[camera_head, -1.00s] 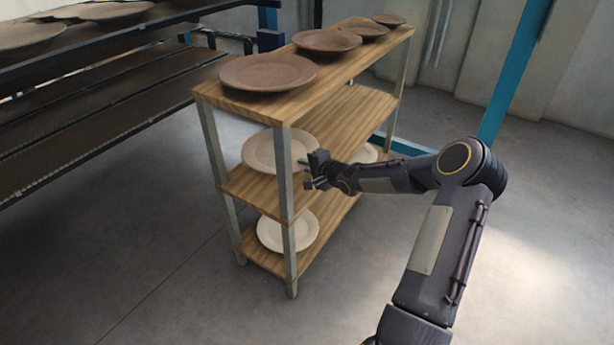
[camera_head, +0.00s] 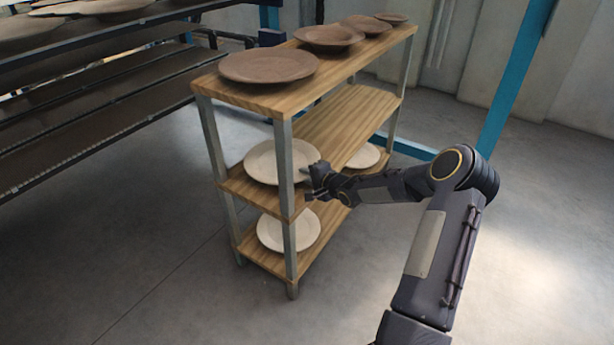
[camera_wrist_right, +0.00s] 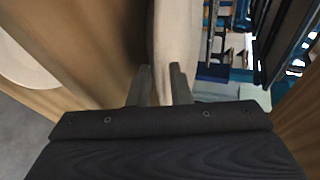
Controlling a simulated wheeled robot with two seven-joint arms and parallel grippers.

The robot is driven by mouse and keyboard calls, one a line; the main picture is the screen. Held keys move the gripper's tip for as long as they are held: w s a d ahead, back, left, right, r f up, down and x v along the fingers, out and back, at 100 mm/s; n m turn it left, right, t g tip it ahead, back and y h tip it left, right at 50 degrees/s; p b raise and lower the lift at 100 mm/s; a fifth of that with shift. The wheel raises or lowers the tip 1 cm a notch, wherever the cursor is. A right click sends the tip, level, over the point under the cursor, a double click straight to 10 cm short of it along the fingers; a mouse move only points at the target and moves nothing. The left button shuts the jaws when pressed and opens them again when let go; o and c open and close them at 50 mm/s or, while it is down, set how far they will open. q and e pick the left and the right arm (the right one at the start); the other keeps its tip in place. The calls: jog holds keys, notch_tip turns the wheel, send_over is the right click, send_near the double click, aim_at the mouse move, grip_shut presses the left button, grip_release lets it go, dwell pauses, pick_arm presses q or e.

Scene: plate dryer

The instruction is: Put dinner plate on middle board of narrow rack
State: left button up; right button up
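The pale dinner plate (camera_head: 262,163) is at the near end of the middle board (camera_head: 236,186) of the narrow wooden rack. It looks roughly level and very low over the board; I cannot tell whether it rests fully on it. A front post of the rack hides part of it. My right gripper (camera_head: 312,177) is at the plate's right edge, beside that post. In the right wrist view the fingers (camera_wrist_right: 161,88) stand on both sides of the plate's rim (camera_wrist_right: 176,40), shut on it. My left gripper is not in view.
Brown plates (camera_head: 269,66) line the top board. Another pale plate (camera_head: 363,156) lies further back, right of the rack's middle. A pale plate (camera_head: 288,230) lies on the bottom board. A dark multi-level rack (camera_head: 95,110) stands at left. The floor at right is clear.

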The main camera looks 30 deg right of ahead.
jog(key=shift+s+r, duration=0.25)
jog(key=a+p+v, duration=0.1)
jog(key=p+v, duration=0.4)
jog(key=v, duration=0.6)
jog(key=s+a+r+n+g+h, duration=0.3)
jog(key=s+a+r+n+g, duration=0.3)
jog(key=s+a+r+n, duration=0.45)
jog(key=s+a+r+n+g+y, duration=0.1)
jog(key=s+a+n+y, duration=0.1)
jog(key=s+a, duration=0.4)
jog(key=s+a+r+n+g+y, duration=0.1)
jog(key=s+a+r+n+y, duration=0.1)
jog(key=s+a, duration=0.5)
jog(key=s+n+y, duration=0.1)
jog(key=s, duration=0.4)
jog(key=shift+r+y, duration=0.3)
jog(key=shift+a, duration=0.1)
